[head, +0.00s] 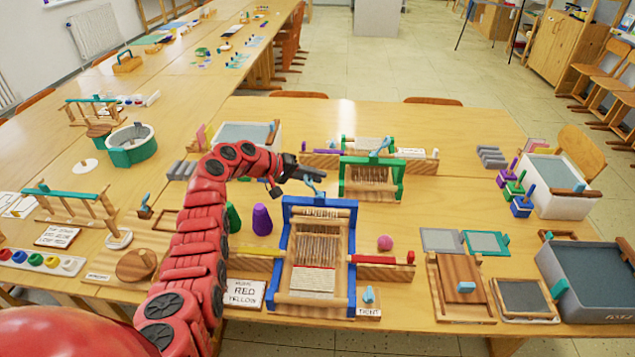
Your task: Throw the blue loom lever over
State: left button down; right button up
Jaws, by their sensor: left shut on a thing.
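The blue loom (351,255) stands on the front table, with warp threads and a piece of red-and-white weaving in its frame. Its light blue lever (319,194) rises from the middle of the top bar. My left arm reaches in from the left, and my left gripper (314,177) is shut on the upper end of the lever. The jaws partly hide the lever, so its exact tilt is hard to tell. My right gripper is not in view.
A green loom (402,172) with its own lever stands just behind.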

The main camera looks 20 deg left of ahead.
pick_arm(q)
jog(key=shift+s+d+f, duration=0.1)
jog(key=shift+s+f, duration=0.1)
jog(key=shift+f, duration=0.15)
jog(key=c, duration=1.1)
grip_release()
jog(key=shift+o, duration=1.2)
jog(key=shift+r, duration=0.3)
jog(key=b+v, duration=0.2)
jog(key=v, duration=1.5)
jog(key=shift+s+r+b, duration=0.1)
jog(key=shift+r+b, duration=0.05)
jog(key=shift+b, duration=0.2)
